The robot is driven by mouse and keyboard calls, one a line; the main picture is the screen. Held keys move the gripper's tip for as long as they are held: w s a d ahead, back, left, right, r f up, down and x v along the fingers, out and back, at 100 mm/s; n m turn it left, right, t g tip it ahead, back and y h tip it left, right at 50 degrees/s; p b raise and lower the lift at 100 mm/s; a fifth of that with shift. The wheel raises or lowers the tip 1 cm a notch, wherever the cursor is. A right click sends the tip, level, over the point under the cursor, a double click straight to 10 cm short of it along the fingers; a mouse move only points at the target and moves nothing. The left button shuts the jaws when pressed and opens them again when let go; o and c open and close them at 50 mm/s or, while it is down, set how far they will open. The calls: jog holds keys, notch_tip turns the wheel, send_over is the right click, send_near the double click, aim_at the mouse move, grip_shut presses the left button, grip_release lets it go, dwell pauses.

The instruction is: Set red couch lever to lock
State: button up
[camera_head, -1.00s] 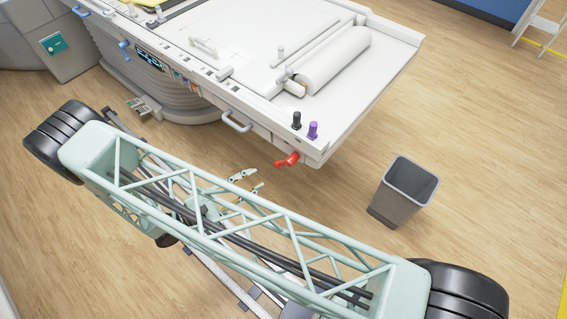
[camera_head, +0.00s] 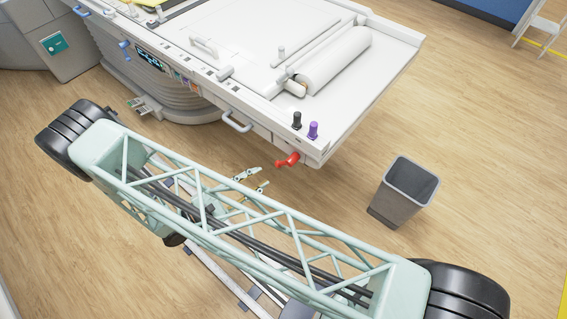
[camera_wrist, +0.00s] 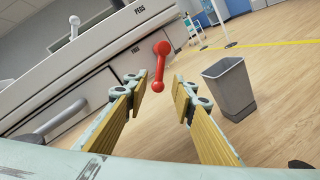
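The red couch lever (camera_head: 287,160) sticks out from the side of the white couch (camera_head: 371,109), near its front right corner. In the wrist view the lever (camera_wrist: 160,66) hangs down from its pivot, slightly tilted, with its round knob at the lower end. My gripper (camera_head: 261,178) is left of and below the lever in the head view, partly hidden behind my arm. In the wrist view my gripper (camera_wrist: 159,98) is open and empty, its yellow-padded fingers well apart. The lever shows between and beyond the fingertips, apparently untouched.
A grey bin (camera_head: 404,190) stands on the floor right of the lever. A grey handle (camera_head: 237,122) juts from the couch side left of the lever. A black knob (camera_head: 297,120) and a purple knob (camera_head: 313,130) stand on the couch corner.

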aim_at(281, 164)
jog(key=shift+x, duration=5.8)
grip_shut()
